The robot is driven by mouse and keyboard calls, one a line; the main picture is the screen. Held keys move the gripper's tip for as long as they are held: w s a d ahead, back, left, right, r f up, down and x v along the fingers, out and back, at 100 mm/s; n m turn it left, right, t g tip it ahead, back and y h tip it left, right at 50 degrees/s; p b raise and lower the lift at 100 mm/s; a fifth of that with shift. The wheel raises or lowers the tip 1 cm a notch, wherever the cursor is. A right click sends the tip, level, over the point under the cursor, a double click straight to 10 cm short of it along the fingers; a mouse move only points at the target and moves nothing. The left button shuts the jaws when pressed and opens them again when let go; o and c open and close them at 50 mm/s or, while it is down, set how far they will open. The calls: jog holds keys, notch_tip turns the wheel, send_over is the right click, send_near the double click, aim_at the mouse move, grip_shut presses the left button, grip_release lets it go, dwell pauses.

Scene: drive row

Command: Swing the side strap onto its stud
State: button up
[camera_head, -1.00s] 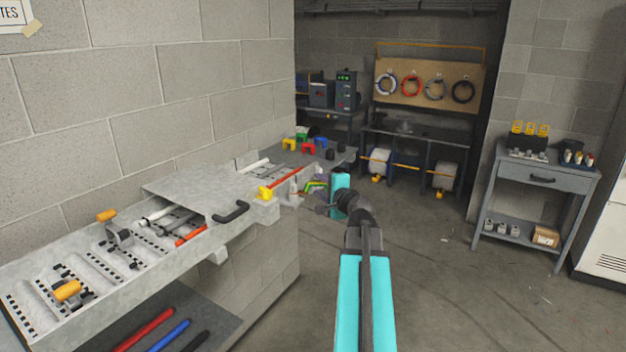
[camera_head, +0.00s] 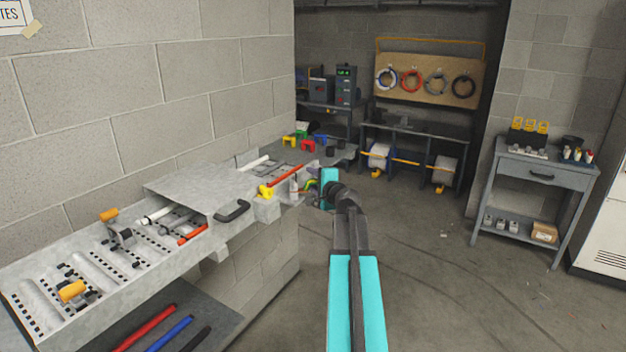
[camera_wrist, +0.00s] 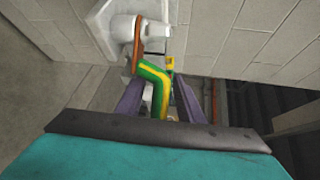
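The side strap is green with a yellow stripe (camera_wrist: 158,80). In the wrist view it runs down from a copper-coloured bar (camera_wrist: 138,42) and bends between the fingers of my gripper (camera_wrist: 160,92). The fingers stand apart on either side of it, with a gap that looks clear. In the head view a small green piece of the strap (camera_head: 311,184) shows beside my gripper (camera_head: 307,192), at the right end of the tray. A pale round post (camera_wrist: 124,28) stands beside the bar; I cannot tell whether it is the stud. The strap's lower end is partly hidden.
The long grey tray (camera_head: 38,262) runs along the block wall and carries a cover with a black handle (camera_head: 233,211). A workbench (camera_head: 415,134) stands behind and a small cart (camera_head: 541,172) at right.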

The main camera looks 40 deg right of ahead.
grip_shut()
